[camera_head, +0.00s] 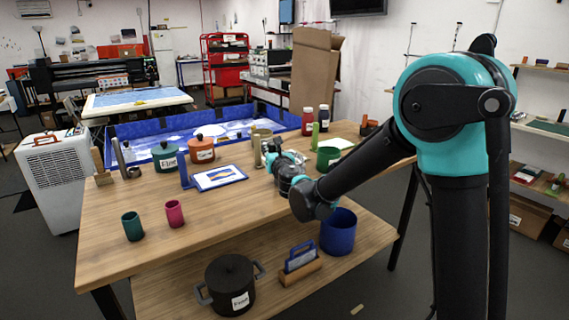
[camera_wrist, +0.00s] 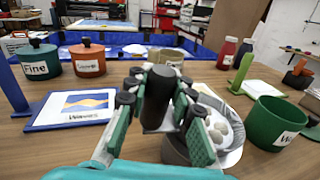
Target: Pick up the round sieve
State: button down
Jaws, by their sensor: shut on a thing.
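My gripper (camera_wrist: 160,95) has its green-and-black fingers closed around an upright black handle (camera_wrist: 161,93) with a bright metal piece at its lower end. A grey round part (camera_wrist: 176,150) shows below the handle, mostly behind my fingers; it looks like the round sieve, but I cannot tell whether the handle belongs to it. A pale oval dish (camera_wrist: 236,152) with several whitish round lumps lies just right of the fingers. In the head view my gripper (camera_head: 277,160) is over the wooden table, and its fingers and what they hold are small and partly hidden.
A framed "Waves" picture (camera_wrist: 88,103) stands close left, and a green pot (camera_wrist: 275,125) close right. Lidded pots, Fine (camera_head: 165,156) and an orange one (camera_head: 201,149), stand farther back. Two cups (camera_head: 132,226) are at front left. The table's (camera_head: 230,210) front middle is clear.

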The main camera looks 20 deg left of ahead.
jog(key=shift+r, duration=0.1)
dwell(0.3)
notch_tip(320, 180, up, 19)
jog(key=shift+d+f, duration=0.1)
jog(key=shift+f, duration=6.5)
jog(key=shift+r, duration=1.75)
jog(key=shift+f, duration=1.75)
